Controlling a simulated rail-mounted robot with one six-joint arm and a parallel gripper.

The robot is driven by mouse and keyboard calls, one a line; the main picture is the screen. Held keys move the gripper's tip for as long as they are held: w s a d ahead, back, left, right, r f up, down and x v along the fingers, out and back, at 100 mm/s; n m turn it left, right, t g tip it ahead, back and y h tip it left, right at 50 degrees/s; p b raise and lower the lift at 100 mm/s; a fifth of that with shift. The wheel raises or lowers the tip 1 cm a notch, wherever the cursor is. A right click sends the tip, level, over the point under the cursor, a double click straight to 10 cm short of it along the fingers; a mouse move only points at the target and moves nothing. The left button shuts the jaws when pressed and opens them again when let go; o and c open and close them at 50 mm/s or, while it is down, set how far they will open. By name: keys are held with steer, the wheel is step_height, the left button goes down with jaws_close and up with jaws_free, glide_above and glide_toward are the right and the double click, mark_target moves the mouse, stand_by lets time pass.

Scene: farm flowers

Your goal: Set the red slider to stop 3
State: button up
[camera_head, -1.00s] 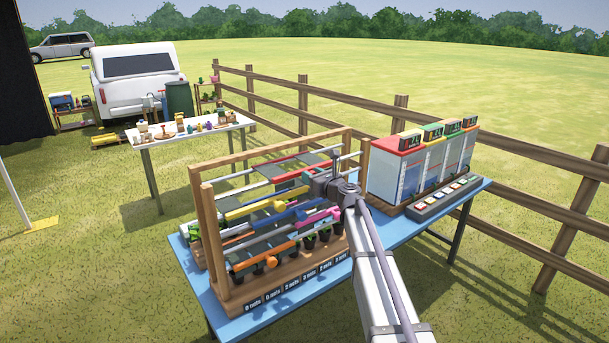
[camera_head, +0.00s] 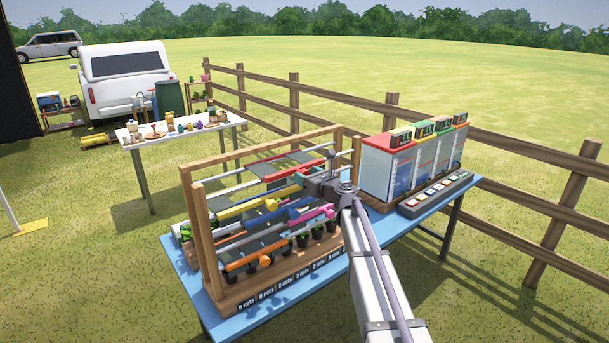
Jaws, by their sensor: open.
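The red slider (camera_head: 296,158) sits on the upper rear rail of a wooden-framed rack, below the frame's top beam. Its red bar shows in the middle-to-right part of the rail. My gripper (camera_head: 306,181) is at the right half of the rack, in front of and a little below the red slider in the picture. It is open. Its fingers are small and partly merge with a teal piece behind them, so contact cannot be told. Which stop the red slider stands at cannot be read from here.
Yellow (camera_head: 238,209), blue (camera_head: 283,217) and orange (camera_head: 247,261) sliders lie on lower rails, close together. Small potted plants (camera_head: 302,240) stand beneath, above a row of "nuts" labels. Right of the rack is a box (camera_head: 388,172) with coloured tops, and a button panel (camera_head: 436,195).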

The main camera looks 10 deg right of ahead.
steer(key=v, duration=0.9)
steer(key=s+a+f+n+g, duration=0.3)
steer(key=s+f+n+g, duration=0.3)
steer(key=n, duration=0.4)
steer(key=s+a+f+n+g, duration=0.3)
steer(key=s+f+n+g, duration=0.15)
steer(key=s+n, duration=0.5)
steer(key=s+f+n+g+h, duration=0.2)
steer(key=s+f+n+h, duration=0.2)
steer(key=s, duration=0.6)
steer(key=s+f+n+g+h+b, duration=0.1)
steer(key=s+f+n+g+h, duration=0.2)
steer(key=s+n, duration=0.4)
steer(key=s+f+h, duration=0.1)
steer(key=s, duration=0.2)
steer(key=shift+b, duration=0.3)
